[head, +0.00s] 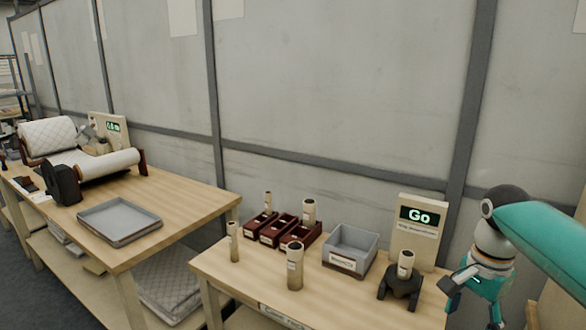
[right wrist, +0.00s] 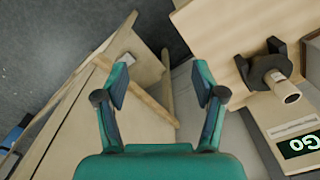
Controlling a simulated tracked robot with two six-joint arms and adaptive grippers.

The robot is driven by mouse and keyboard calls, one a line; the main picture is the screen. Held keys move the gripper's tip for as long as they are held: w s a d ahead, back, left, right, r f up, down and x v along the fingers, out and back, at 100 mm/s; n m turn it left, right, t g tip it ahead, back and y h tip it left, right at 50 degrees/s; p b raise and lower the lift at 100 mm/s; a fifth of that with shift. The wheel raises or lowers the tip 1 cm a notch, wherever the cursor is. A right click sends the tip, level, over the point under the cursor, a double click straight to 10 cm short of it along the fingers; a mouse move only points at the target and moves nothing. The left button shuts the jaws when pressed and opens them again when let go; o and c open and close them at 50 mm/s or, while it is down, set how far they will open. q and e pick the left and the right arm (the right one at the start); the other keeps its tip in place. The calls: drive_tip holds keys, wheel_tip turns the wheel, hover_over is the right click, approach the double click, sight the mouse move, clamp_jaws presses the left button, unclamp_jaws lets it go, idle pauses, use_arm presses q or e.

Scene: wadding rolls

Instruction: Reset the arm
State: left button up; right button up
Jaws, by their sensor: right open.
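My right arm comes in from the right in the head view, with its gripper (head: 475,300) hanging low just past the right end of the near table (head: 225,262). In the right wrist view the gripper (right wrist: 160,88) is open, its two teal fingers apart with nothing between them. Below it are floor and wooden framing. A cardboard tube (head: 405,264) stands in a black holder (head: 402,290) left of the gripper and apart from it; the holder also shows in the right wrist view (right wrist: 262,68). My left gripper is not in view.
A Go display (head: 418,232) stands behind the holder. A grey bin (head: 350,248), dark red trays (head: 281,229) and loose tubes (head: 294,268) are on the near table. The left table (head: 180,200) bears a grey tray (head: 118,220) and a wadding roll (head: 105,163).

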drive_tip(key=s+a+f+n+g+y+p, duration=0.1)
drive_tip(key=s+a+f+g, duration=0.25)
drive_tip(key=f, duration=0.85)
drive_tip(key=s+a+f+n+g+y+p, duration=0.15)
drive_tip(key=s+a+f, duration=0.3)
drive_tip(key=f, duration=0.75)
drive_tip(key=s+a+f+n+t+y, duration=0.1)
drive_tip(key=s+a+f+n, duration=0.2)
drive_tip(key=s+a+f, duration=0.4)
drive_tip(key=s+a+f+n+y, duration=0.15)
drive_tip(key=s+a+f, duration=0.25)
drive_tip(key=s+f, duration=0.4)
drive_tip(key=w+n+t, duration=0.1)
drive_tip(key=n+t, duration=0.1)
drive_tip(key=w+n+t+h, duration=0.1)
drive_tip(key=w+n+t, duration=0.1)
drive_tip(key=shift+a+r+t, duration=0.1)
drive_tip(key=shift+r+t, duration=0.05)
drive_tip(key=shift+t, duration=0.15)
